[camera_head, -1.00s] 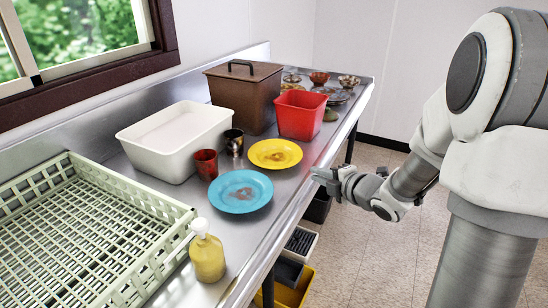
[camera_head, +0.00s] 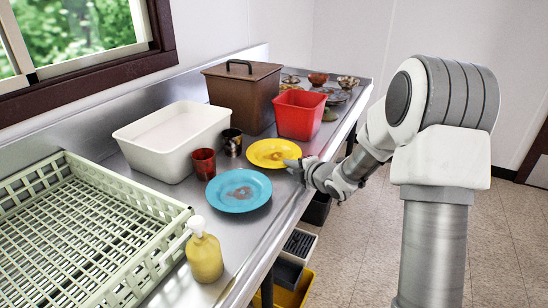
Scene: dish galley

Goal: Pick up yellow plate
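The yellow plate (camera_head: 268,149) lies on the metal counter and has a brownish stain in its middle. My gripper (camera_head: 292,167) is at the plate's right front edge, with its fingertips at or just over the rim. I cannot tell whether it touches the plate. The fingers are small and seen from the side, so their opening does not show clearly.
A blue plate (camera_head: 239,190) lies just in front of the yellow one. A red cup (camera_head: 204,163), a dark cup (camera_head: 232,142), a white tub (camera_head: 165,147), a red bin (camera_head: 300,117) and a brown lidded box (camera_head: 239,100) stand close around. A green rack (camera_head: 90,240) fills the near left.

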